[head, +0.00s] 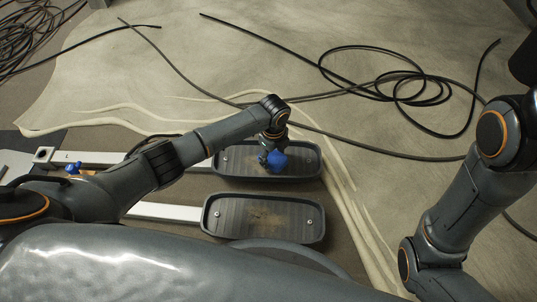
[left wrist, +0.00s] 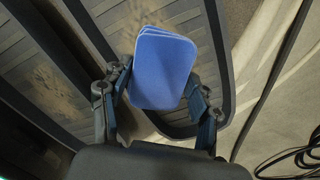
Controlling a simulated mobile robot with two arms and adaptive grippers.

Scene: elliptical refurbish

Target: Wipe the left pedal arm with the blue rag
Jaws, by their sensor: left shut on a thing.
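My left gripper (head: 268,158) is shut on the folded blue rag (head: 278,160). It holds the rag over the far dark pedal (head: 232,160), near its middle. In the left wrist view the rag (left wrist: 162,68) sits between the two fingers, with the ribbed pedal behind it. Whether the rag touches the pedal is unclear. The far pale pedal arm (head: 100,158) runs left from that pedal, partly behind my left arm. A near pedal arm (head: 168,211) leads to a second pedal (head: 220,215) with brown dirt on its tread. My right gripper is out of view.
A blue knob (head: 73,168) stands by the far pedal arm at left. A black cable coil (head: 400,85) lies on the floor at the upper right, and more cables (head: 25,40) at the upper left.

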